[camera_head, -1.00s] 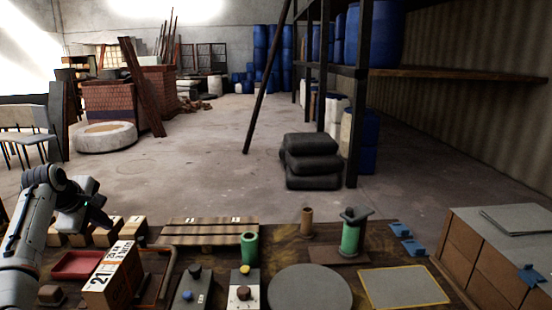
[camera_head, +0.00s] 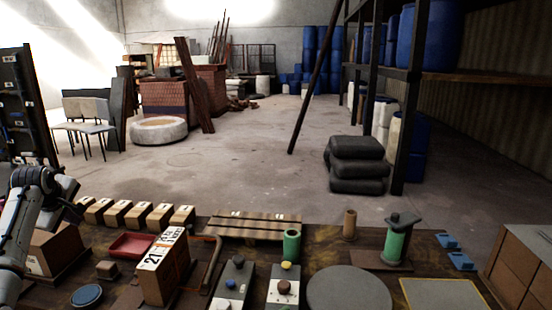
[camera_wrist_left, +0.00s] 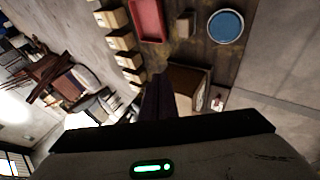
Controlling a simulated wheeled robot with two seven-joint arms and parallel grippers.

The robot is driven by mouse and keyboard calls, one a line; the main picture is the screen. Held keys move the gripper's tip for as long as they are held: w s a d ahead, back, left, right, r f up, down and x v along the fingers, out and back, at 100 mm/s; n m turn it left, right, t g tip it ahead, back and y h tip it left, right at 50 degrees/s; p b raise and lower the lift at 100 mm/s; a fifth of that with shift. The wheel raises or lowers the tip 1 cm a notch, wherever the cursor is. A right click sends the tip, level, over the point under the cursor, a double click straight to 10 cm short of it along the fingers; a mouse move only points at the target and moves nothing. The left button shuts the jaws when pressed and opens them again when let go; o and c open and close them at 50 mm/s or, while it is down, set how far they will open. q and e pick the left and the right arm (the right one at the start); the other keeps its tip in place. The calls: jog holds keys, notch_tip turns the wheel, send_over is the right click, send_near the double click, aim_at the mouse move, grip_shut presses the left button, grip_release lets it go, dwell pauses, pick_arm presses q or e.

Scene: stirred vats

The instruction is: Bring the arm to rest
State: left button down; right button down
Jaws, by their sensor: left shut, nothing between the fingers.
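My left gripper (camera_head: 78,212) is at the left edge of the head view, over the left end of the wooden workbench (camera_head: 330,258). Its dark fingers are together and hold nothing; they show in the left wrist view (camera_wrist_left: 158,97). A cardboard box (camera_head: 50,250) stands on the bench just below and behind my left arm in the head view. In the wrist view the fingertips overlap the edge of a box (camera_wrist_left: 188,80); I cannot tell the gap. My right gripper is in neither view.
A row of small boxes (camera_head: 134,215), a red tray (camera_head: 131,246), a box marked 21 (camera_head: 163,268) and a blue disc (camera_head: 87,295) are nearby. Two control boxes (camera_head: 233,285), a grey round plate (camera_head: 348,290) and green cylinders (camera_head: 291,246) stand farther right. Open floor lies beyond the bench.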

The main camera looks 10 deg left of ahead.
pick_arm(q)
jog(key=s+d+f+m+t, duration=0.1)
jog(key=s+d+f+m, duration=0.5)
jog(key=f, duration=0.4)
jog(key=s+d+f+m+h, duration=0.1)
jog(key=s+d+f+m, duration=0.4)
jog(key=d+f+m, duration=0.3)
jog(key=s+d+f+m+t, duration=0.1)
jog(key=s+d+f+m, duration=0.45)
jog(key=f, duration=0.55)
jog(key=s+d+f+m+g+h, duration=0.1)
jog(key=s+d+f+m+h, duration=0.15)
jog(key=s+d, duration=0.6)
jog(key=s+d+f+m+h, duration=0.2)
jog(key=s+d+m+h, duration=0.15)
jog(key=s+d, duration=0.55)
jog(key=d+n, duration=0.4)
jog(key=d, duration=0.7)
jog(key=shift+s+d+t, duration=0.35)
jog(key=shift+d+t, duration=0.05)
jog(key=shift+r, duration=0.1)
